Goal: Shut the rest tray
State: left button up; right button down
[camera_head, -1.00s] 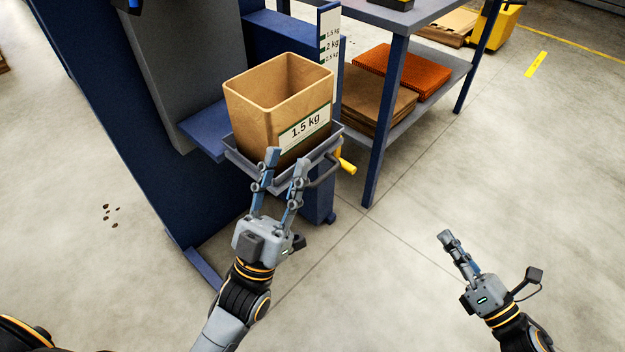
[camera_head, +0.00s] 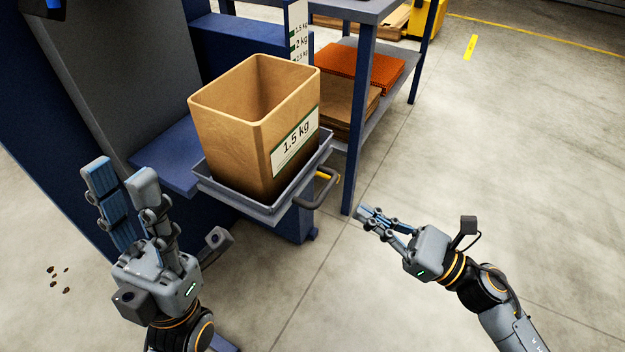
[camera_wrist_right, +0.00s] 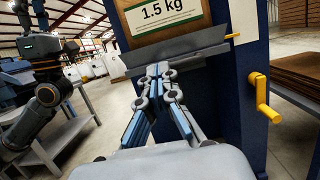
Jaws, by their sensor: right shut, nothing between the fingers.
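The rest tray (camera_head: 238,204) is a shallow grey tray sticking out from the blue machine, with a bar handle (camera_head: 325,190) at its right side. A tan box (camera_head: 232,135) labelled 1.5 kg sits upright on it. My right gripper (camera_head: 362,212) is shut and empty, to the right of the handle and apart from it in the head view. In the right wrist view, the closed fingertips (camera_wrist_right: 158,72) are in front of the tray's edge (camera_wrist_right: 190,48); I cannot tell whether they touch. My left gripper (camera_head: 118,172) is open and empty, left of the tray.
A blue-legged shelf (camera_head: 362,120) with brown and orange stacks (camera_head: 365,68) stands right of the machine. A yellow crank (camera_wrist_right: 262,98) is on the machine's front in the wrist view. The floor at the right is clear.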

aim_at(301, 174)
jog(key=x, duration=1)
jog(key=shift+w+a, duration=0.2)
jog(key=shift+a, duration=0.05)
jog(key=shift+w+a, duration=0.1)
jog(key=shift+a, duration=0.1)
jog(key=w+a, duration=0.3)
jog(key=a, duration=0.2)
jog(key=w+a+b, duration=0.1)
jog(key=w+a, duration=0.2)
jog(key=a, duration=0.2)
jog(key=w+a+b, duration=0.1)
jog(key=w+a, duration=0.2)
jog(key=a, duration=0.3)
jog(key=shift+w+a, duration=0.15)
jog(key=shift+w, duration=0.05)
jog(key=shift+r, duration=0.2)
jog(key=shift+r, duration=0.1)
